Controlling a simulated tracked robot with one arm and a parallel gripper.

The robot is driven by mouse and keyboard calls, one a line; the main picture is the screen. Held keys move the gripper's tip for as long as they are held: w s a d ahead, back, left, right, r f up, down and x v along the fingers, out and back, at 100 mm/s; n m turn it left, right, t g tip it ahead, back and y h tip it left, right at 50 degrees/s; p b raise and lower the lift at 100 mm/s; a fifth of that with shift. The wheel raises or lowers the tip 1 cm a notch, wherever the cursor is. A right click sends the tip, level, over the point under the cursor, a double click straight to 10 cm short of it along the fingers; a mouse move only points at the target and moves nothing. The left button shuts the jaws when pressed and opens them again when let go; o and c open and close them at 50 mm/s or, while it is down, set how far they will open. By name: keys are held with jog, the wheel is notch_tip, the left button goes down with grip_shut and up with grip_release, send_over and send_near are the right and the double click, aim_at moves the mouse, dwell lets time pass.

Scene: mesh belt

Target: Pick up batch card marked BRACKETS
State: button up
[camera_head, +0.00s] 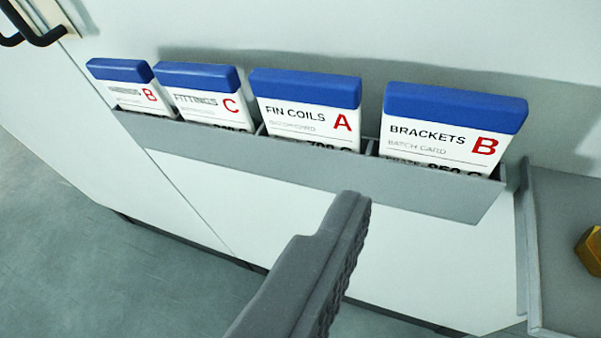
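The BRACKETS batch card (432,140) stands in the rightmost slot of a grey wall rack (310,170). It has a blue top edge, a white face and a red letter B; its lower part is hidden in the slot. One finger of my gripper (340,225) shows in the lower middle, below the rack and to the left of the BRACKETS card, apart from it in the picture. The other finger is not in view, so I cannot tell how far the gripper is open.
The FIN COILS card A (308,112), FITTINGS card C (200,90) and another B card (124,85) fill the slots to the left. A grey shelf (570,270) with a brass-coloured part (590,250) is at right. A dark handle (38,32) is at top left.

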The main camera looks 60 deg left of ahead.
jog(key=a, duration=0.1)
send_near(450, 118)
jog(key=x, duration=0.3)
jog(key=shift+x, duration=3.2)
jog(key=c, duration=0.6)
